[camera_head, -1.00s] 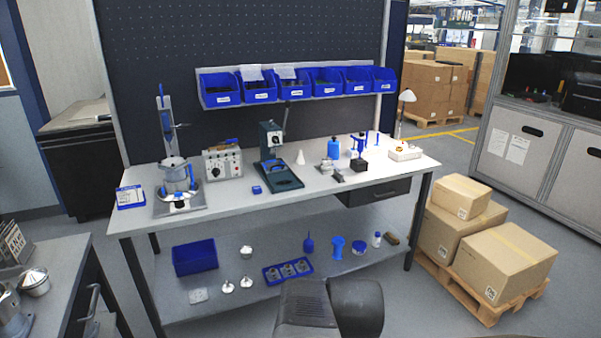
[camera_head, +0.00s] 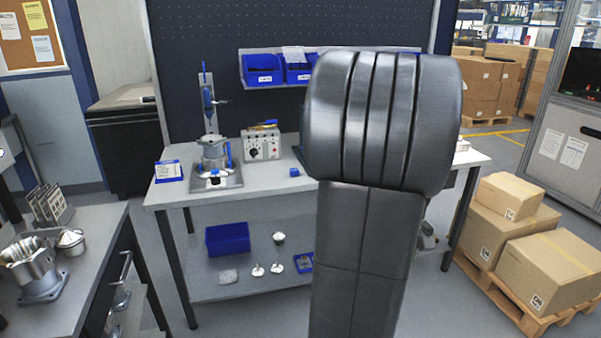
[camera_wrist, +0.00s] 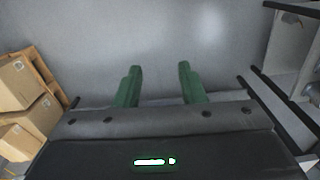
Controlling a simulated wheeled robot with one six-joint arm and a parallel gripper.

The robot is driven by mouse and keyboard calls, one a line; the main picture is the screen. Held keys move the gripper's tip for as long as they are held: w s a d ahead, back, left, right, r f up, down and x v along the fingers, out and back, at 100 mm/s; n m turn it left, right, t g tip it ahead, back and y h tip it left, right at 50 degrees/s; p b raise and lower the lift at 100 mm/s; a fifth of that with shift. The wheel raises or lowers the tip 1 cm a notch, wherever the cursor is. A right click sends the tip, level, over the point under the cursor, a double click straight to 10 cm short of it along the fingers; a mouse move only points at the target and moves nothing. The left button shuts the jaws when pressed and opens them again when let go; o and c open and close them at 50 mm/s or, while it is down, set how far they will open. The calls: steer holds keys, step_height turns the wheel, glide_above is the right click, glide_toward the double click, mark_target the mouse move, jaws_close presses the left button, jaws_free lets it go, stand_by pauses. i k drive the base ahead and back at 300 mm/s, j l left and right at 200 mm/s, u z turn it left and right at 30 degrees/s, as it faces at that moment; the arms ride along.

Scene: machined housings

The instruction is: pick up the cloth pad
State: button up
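A small flat light-grey piece (camera_head: 228,276) lies at the left front of the workbench's lower shelf in the head view; it looks like the cloth pad, but it is too small to be sure. My gripper shows in the wrist view (camera_wrist: 160,70) with two green fingers apart and nothing between them. Bare grey floor lies beyond the fingertips. My gripper does not show in the head view, where my dark arm link covers the middle and right of the workbench. No pad shows in the wrist view.
The workbench (camera_head: 262,190) has a blue bin (camera_head: 228,238) and small metal parts (camera_head: 258,269) on its lower shelf. A side bench (camera_head: 85,250) with metal housings stands at left. Cardboard boxes (camera_head: 550,270) on a pallet stand at right. Floor between the benches is clear.

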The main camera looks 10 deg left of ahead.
mark_target(294, 172)
steer(key=i+j, duration=0.3)
steer(key=i, duration=0.15)
steer(key=i+j, duration=0.35)
steer(key=i, duration=0.15)
steer(key=i+j+u, duration=0.1)
steer(key=i+j, duration=0.2)
steer(key=i, duration=0.15)
steer(key=i+j, duration=0.3)
steer(key=i, duration=0.15)
steer(key=i+j, duration=0.25)
steer(key=i, duration=0.25)
